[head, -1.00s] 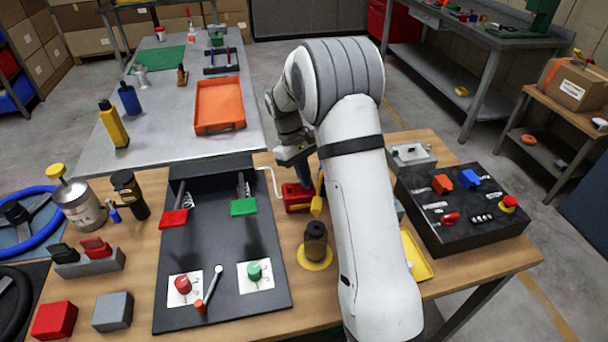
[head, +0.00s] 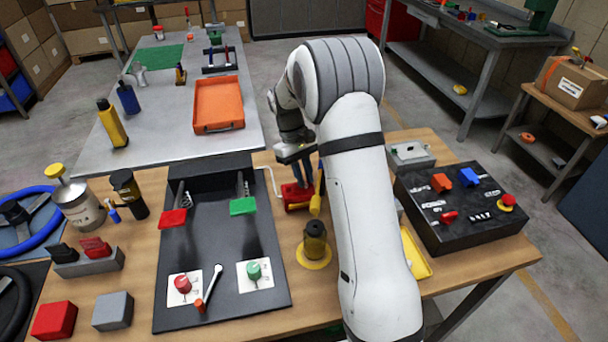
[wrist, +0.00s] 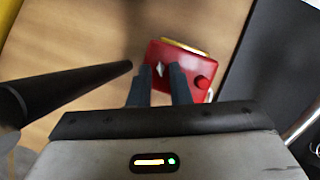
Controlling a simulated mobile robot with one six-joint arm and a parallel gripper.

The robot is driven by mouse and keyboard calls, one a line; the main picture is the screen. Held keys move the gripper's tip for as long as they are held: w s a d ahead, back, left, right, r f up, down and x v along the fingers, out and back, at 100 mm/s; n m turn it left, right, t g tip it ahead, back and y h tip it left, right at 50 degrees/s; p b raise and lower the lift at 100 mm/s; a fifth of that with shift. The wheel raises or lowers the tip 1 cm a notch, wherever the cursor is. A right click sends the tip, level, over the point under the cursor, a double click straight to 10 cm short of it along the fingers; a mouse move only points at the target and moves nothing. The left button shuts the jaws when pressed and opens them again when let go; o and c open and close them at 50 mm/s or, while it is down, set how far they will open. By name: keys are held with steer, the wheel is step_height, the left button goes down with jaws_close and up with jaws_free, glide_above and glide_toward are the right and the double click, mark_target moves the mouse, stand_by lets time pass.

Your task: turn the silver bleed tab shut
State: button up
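The silver bleed tab (wrist: 160,69) is a small bright piece on top of a red box-shaped unit (wrist: 200,60), which also has a round red knob (wrist: 203,82). In the head view the red unit (head: 292,203) stands on the wooden bench behind the dark bottle, and the tab cannot be made out there. My gripper (wrist: 159,68) points down at the unit. Its two blue-grey fingers are apart, with the tab showing in the gap between their tips. Whether a finger touches the tab cannot be told.
A yellow handle (head: 317,195) stands close right of the red unit. A dark bottle (head: 315,240) stands in front on a yellow disc. A black pedal board (head: 222,285) lies to the left, and a black switch box (head: 465,225) stands to the right.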

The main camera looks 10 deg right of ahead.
steer(key=shift+o, duration=0.7)
steer(key=v, duration=0.7)
steer(key=shift+w+r+b, duration=0.15)
steer(key=shift+r+b, duration=0.2)
